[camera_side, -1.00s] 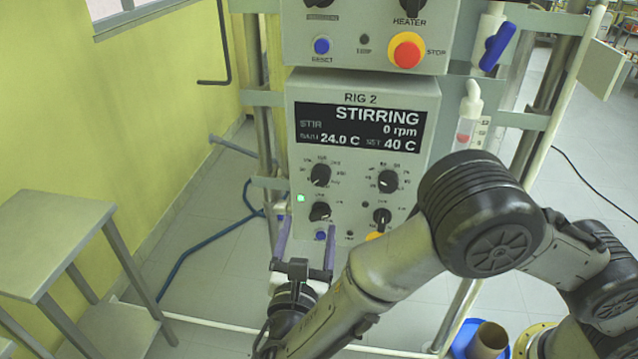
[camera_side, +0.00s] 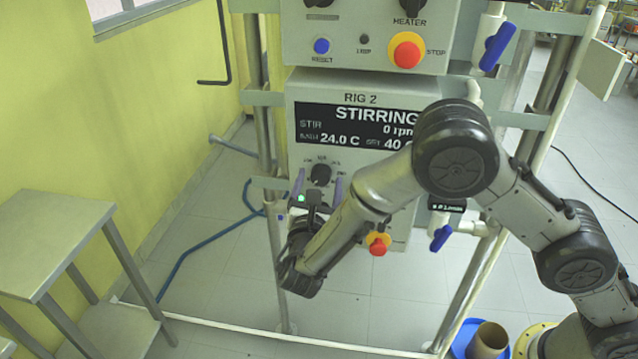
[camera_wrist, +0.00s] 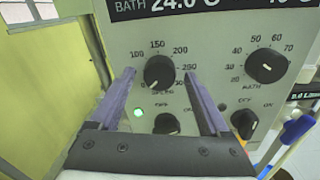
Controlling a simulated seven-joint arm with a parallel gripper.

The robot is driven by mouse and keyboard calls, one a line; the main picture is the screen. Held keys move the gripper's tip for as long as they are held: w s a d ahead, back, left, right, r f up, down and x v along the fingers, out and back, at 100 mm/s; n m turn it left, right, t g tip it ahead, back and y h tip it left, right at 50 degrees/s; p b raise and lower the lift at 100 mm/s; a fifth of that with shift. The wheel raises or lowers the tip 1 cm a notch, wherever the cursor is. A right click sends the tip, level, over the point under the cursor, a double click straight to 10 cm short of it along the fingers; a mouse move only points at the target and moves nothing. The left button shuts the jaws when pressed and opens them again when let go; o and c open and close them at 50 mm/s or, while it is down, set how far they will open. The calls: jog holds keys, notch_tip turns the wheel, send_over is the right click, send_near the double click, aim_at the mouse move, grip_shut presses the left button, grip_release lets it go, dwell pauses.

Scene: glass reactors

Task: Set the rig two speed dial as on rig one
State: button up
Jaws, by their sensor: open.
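The dial also shows in the side view (camera_side: 320,173), at the left of the RIG 2 panel (camera_side: 300,82). My gripper (camera_wrist: 160,76) is open, its two purple fingers on either side of the dial; I cannot tell if they touch it. It also shows in the side view (camera_side: 319,181). The display (camera_side: 350,125) reads STIRRING, 0 rpm. I see no rig one dial.
The bath dial (camera_wrist: 266,66) is right of the speed dial. Two switch knobs, one at the lower right (camera_wrist: 244,122), sit below, with a lit green lamp (camera_wrist: 138,112). A red stop button (camera_side: 405,54) is on the box above. A grey table (camera_side: 55,235) stands left.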

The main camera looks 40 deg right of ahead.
grip_shut()
dwell(0.4)
jog(key=shift+m, duration=0.5)
jog(key=m, duration=0.4)
jog(key=shift+f, duration=0.1)
jog(key=m, duration=0.4)
jog(key=shift+m+h, duration=0.3)
jog(key=m, duration=0.4)
jog(key=shift+a+m, duration=0.1)
jog(key=shift+m, duration=0.2)
jog(key=shift+m+h, duration=0.3)
jog(key=shift+m, duration=1.7)
